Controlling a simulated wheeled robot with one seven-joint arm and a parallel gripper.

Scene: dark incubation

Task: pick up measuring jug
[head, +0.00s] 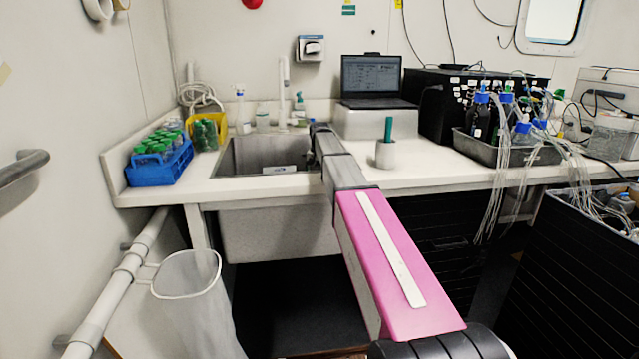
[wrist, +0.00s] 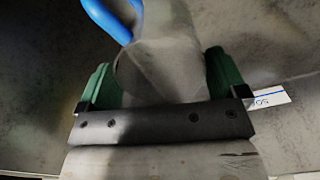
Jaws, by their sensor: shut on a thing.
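The measuring jug (wrist: 172,72) shows in the wrist view as a pale, translucent body with a blue handle (wrist: 108,16) at the upper left. My gripper (wrist: 160,62) has its two green fingers on either side of the jug's body and is shut on it. Grey sink surfaces lie around and behind the jug in this view. In the head view my arm reaches forward to the sink (head: 232,155). The jug and my fingertips cannot be made out there, hidden by the arm.
A white labelled item (head: 279,169) lies in the sink, close right of my gripper in the wrist view (wrist: 268,98). A blue rack (head: 160,168) of green-capped tubes stands left of the sink. A white cup (head: 386,154) and a laptop (head: 371,80) are to the right.

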